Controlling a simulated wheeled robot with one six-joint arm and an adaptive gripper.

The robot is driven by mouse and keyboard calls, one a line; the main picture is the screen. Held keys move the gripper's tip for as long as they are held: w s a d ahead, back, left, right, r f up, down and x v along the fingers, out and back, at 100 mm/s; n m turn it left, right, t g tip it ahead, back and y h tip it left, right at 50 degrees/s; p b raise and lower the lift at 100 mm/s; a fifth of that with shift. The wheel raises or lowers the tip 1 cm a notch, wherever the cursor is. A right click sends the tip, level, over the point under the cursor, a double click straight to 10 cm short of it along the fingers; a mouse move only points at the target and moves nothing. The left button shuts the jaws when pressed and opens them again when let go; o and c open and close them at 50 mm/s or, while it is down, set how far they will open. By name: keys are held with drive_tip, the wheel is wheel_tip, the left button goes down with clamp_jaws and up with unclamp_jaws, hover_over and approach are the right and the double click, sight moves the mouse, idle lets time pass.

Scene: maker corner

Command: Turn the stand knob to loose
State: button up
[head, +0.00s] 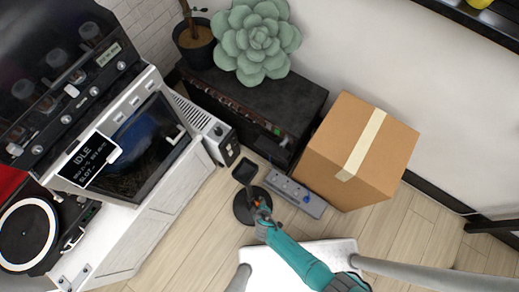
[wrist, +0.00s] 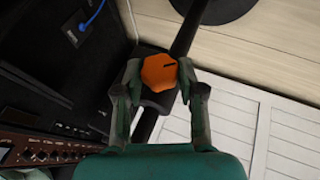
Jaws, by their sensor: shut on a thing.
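The orange stand knob (wrist: 158,73) sits on a black clamp block in the wrist view, with a dark pointer line aimed to the right of the picture. My gripper (wrist: 158,80) is shut on the knob, one finger at each side of it. The stand's black pole (wrist: 188,32) runs past the knob towards a round dark base at the top. In the head view my gripper (head: 262,208) reaches over the round black stand base (head: 243,214) and hides most of the knob. No loose or tight label is readable.
A cardboard box (head: 348,165) and a grey power strip (head: 296,196) lie right of the stand. A black cabinet (head: 285,100) with a succulent (head: 255,42) stands behind. A white machine bench (head: 150,200) is at left. Wooden floor (head: 205,235) is clear left of the stand.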

drive_tip(key=shift+s+a+f+t+h, duration=0.1)
drive_tip(key=shift+s+a+t+h, duration=0.05)
drive_tip(key=shift+t+h, duration=0.45)
drive_tip(key=shift+n+t, duration=0.3)
drive_tip(key=shift+t, duration=0.2)
drive_tip(key=o, duration=1.1)
drive_tip(key=shift+o, duration=0.2)
drive_tip(key=shift+r, duration=4.95)
